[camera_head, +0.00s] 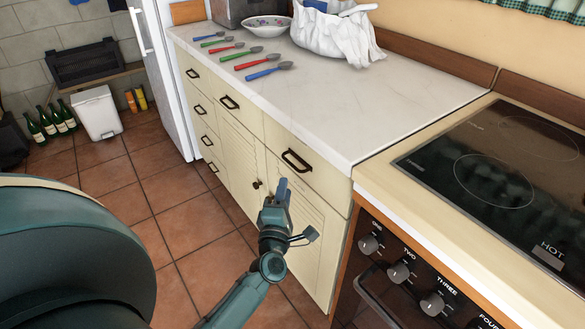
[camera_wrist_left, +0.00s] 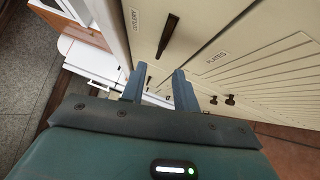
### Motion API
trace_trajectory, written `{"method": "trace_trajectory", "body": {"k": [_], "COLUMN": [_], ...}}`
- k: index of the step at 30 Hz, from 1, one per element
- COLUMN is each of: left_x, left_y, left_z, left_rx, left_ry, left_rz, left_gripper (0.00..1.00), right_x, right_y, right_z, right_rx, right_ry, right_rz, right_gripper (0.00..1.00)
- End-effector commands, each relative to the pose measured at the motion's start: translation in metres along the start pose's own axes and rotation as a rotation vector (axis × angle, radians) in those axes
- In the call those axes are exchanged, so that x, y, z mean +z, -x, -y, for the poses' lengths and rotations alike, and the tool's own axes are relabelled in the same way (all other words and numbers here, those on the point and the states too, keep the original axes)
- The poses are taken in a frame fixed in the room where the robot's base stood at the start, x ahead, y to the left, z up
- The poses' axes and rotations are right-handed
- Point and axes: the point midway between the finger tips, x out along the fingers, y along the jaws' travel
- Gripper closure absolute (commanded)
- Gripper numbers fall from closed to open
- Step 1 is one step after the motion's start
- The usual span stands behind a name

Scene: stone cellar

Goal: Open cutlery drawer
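The cutlery drawer (camera_wrist_left: 147,30) is cream, with a "CUTLERY" label and a dark bar handle (camera_wrist_left: 168,36) in the left wrist view. In the head view it appears to be the shut right-hand top drawer (camera_head: 310,174), with its dark handle (camera_head: 297,160); its label cannot be read there. My left gripper (camera_head: 282,187) is in front of the cupboard door, just below that handle and apart from it. In the left wrist view its two blue fingers (camera_wrist_left: 159,87) are spread with nothing between them. My right gripper is not in view.
A "PLATES" door (camera_wrist_left: 265,65) lies below the drawer, with dark knobs (camera_wrist_left: 222,100). Spoons (camera_head: 264,72), a bowl (camera_head: 265,27) and a white cloth bag (camera_head: 335,35) are on the counter (camera_head: 340,105). A stove (camera_head: 500,165) stands at right. The floor (camera_head: 190,225) left of the cabinet is clear.

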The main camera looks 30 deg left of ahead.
Motion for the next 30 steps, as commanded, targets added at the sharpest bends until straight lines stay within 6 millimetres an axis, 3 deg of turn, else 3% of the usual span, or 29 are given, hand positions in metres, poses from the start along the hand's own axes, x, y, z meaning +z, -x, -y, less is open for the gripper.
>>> {"method": "trace_trajectory", "body": {"k": [6, 12, 25, 30], "left_x": [0.000, 0.000, 0.000, 0.000], "left_y": [-0.047, -0.074, -0.083, -0.083], "left_z": [-0.001, 0.000, 0.000, 0.000], "left_rx": [0.003, 0.001, 0.000, 0.000], "left_ry": [-0.003, -0.004, -0.004, -0.004], "left_rz": [0.001, 0.001, 0.001, 0.001], "left_gripper": [0.70, 0.70, 0.70, 0.84], "right_x": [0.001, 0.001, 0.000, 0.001], "right_y": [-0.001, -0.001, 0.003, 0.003], "right_z": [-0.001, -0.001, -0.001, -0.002], "right_rx": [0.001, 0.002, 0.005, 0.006], "right_ry": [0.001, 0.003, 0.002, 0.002], "right_rz": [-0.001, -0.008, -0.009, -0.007], "right_gripper": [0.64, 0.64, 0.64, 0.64]}}
